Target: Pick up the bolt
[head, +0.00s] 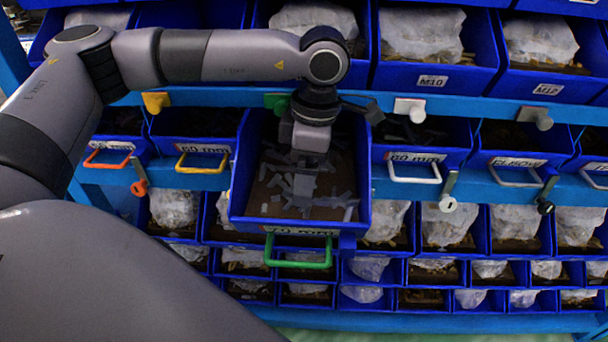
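Many small grey bolts (277,183) lie loose on the brown bottom of a blue drawer (236,205). The drawer is pulled out, with a green handle (298,264) at its front. My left arm reaches in from the left, and my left gripper (304,188) points down into the drawer. Its fingers are among or just above the bolts. They blend with the grey pieces, so I cannot tell whether they are apart or hold a bolt. My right gripper is not in view.
Drawers with an orange handle (107,163), a yellow handle (202,169) and a white handle (414,178) flank the open drawer. Bins with plastic bags, one labelled M10 (432,82), stand above. Smaller bins fill the rows below. A blue rail (455,107) runs behind the drawer.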

